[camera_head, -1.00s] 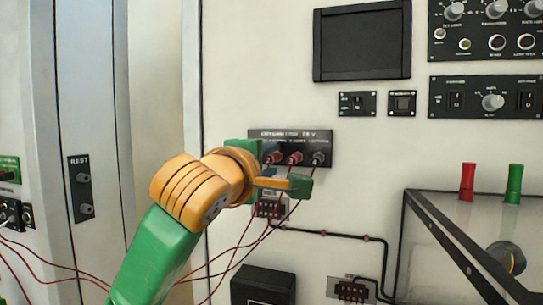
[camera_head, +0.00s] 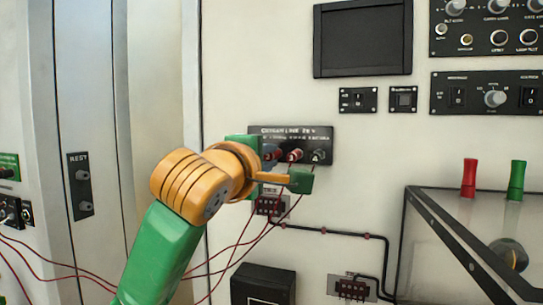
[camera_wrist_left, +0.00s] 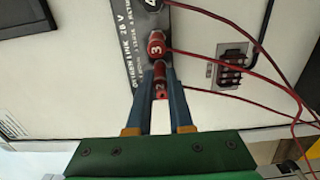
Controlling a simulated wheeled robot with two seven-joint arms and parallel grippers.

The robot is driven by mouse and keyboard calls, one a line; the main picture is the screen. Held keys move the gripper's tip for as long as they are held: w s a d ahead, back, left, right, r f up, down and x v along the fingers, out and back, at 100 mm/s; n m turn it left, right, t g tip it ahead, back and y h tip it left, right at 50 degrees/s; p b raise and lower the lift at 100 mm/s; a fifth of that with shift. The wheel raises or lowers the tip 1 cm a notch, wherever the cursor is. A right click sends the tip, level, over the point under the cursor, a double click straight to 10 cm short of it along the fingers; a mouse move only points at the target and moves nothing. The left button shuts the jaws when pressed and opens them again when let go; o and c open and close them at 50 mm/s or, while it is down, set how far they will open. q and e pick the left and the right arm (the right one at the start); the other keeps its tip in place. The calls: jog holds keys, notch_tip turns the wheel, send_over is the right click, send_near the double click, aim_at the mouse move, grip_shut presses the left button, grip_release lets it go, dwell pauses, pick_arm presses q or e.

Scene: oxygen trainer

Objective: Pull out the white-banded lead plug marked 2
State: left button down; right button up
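The plug marked 2 (camera_wrist_left: 161,82) is red in the left wrist view, sitting at the link panel, with a lead running from that area. Its white band is not clear to me. My left gripper (camera_wrist_left: 160,75) has its two blue fingers on either side of this plug, close against it; I cannot tell whether they grip it. In the head view my left gripper (camera_head: 270,163) is at the panel's left end and partly hides the plugs there. The red plug marked 3 (camera_wrist_left: 156,46) is just beyond the fingertips. My right gripper is not in view.
The dark link panel (camera_head: 322,135) also holds a grey-black plug marked 4 (camera_head: 318,156). Red leads (camera_head: 240,248) hang below. A small connector block (camera_head: 270,206) sits under the panel. A glass-sided box (camera_head: 440,220) with red and green posts stands at right.

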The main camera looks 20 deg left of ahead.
aim_at(268, 157)
pick_arm(q)
jog(key=shift+s+f+b, duration=0.2)
jog(key=shift+s+b, duration=0.2)
jog(key=shift+b, duration=0.15)
jog(key=shift+s+r+b, duration=0.15)
jog(key=shift+s+b, duration=0.45)
jog(key=shift+s, duration=0.7)
jog(key=shift+s+b, duration=0.4)
jog(key=shift+s, duration=0.1)
jog(key=shift+s+a, duration=0.1)
jog(key=shift+s, duration=0.25)
